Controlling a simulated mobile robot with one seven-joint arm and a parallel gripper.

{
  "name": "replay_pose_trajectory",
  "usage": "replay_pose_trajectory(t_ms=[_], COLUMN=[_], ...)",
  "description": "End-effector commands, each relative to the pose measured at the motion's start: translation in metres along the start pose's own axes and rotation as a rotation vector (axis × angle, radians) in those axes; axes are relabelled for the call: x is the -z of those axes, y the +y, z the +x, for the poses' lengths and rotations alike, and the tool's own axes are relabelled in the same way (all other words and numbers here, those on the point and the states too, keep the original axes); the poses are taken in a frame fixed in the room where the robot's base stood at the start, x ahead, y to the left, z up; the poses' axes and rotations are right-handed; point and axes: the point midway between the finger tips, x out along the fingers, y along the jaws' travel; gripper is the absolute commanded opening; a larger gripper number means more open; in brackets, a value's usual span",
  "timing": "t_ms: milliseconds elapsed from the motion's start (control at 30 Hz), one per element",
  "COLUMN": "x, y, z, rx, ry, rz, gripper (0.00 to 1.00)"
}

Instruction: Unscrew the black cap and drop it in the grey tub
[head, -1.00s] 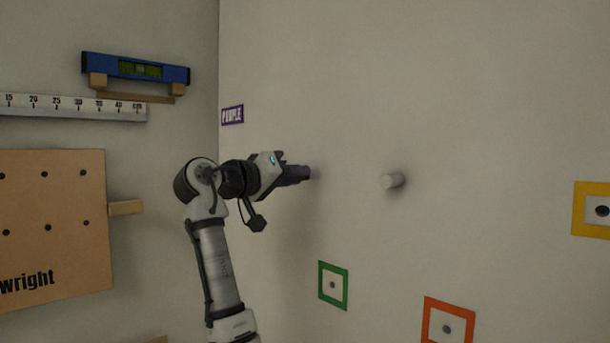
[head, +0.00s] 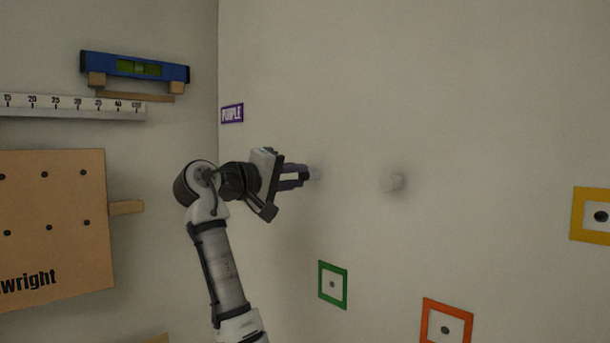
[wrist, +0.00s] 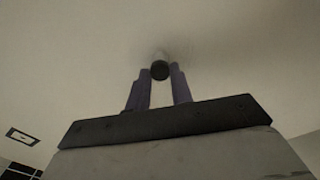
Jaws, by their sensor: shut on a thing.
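The grey tub is in neither view.
Green (head: 333,285), orange (head: 446,328) and yellow (head: 600,215) square frames are on the wall. A pegboard (head: 52,235), ruler (head: 75,105) and blue level (head: 135,68) are on the left wall.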

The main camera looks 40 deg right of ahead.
Motion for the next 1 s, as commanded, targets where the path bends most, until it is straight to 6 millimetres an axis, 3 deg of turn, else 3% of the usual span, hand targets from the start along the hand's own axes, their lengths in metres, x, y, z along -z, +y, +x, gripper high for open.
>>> replay_pose_trajectory(t_ms=[233,667,1000], x=[0.0006,0.0008,0.0011], y=[0.0017,0.0018,0.0018], z=[-0.0004,-0.0009,-0.0016], rx=[-0.001,-0.001,-0.001], ry=[0.0,0.001,0.002], rz=[-0.289,-0.368,-0.753], gripper=[0.07,0.07,0.07])
